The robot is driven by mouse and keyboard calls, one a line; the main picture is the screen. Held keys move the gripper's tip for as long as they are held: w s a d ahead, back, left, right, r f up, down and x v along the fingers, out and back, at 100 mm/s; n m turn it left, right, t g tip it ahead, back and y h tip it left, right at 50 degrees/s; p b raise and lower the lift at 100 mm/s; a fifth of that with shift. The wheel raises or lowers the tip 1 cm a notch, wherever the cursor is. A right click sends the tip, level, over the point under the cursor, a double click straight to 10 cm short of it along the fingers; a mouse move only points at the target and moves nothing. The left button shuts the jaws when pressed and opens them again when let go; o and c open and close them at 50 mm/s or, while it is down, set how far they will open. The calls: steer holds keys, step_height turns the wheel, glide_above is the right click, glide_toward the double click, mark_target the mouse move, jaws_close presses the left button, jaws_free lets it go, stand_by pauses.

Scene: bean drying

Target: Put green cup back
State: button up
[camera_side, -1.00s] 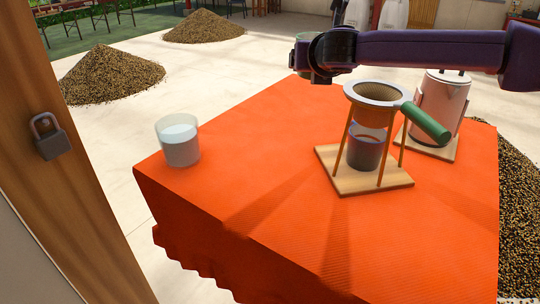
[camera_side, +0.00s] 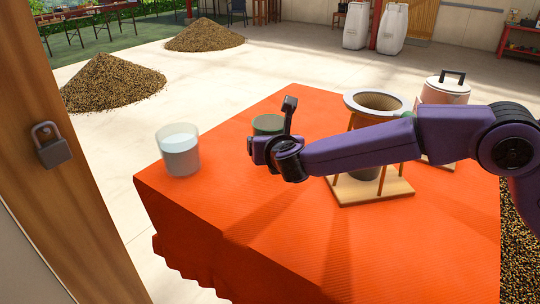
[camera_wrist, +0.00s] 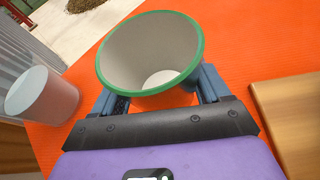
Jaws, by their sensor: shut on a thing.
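The green cup (camera_wrist: 150,55), pale inside with a green rim, fills the top middle of the wrist view and looks empty. My gripper (camera_wrist: 162,92) is shut on it, with a blue finger at each side. In the side view the cup (camera_side: 268,124) shows its green rim just behind my wrist, over the orange-covered table (camera_side: 320,255), right of the water glass. My wrist and arm hide most of the cup's body and my fingers there. I cannot tell whether its base touches the cloth.
A glass of water (camera_side: 180,150) stands on the table's left corner; it also shows in the wrist view (camera_wrist: 42,97). A wooden drip stand (camera_side: 370,190) with a cloth filter (camera_side: 378,101) stands behind my forearm. A lidded pot (camera_side: 444,90) is further back right. The front cloth is clear.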

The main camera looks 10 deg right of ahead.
steer(key=shift+f, duration=1.6)
steer(key=shift+f, duration=0.2)
steer(key=o, duration=1.1)
steer(key=shift+r, duration=0.25)
steer(key=v, duration=1.2)
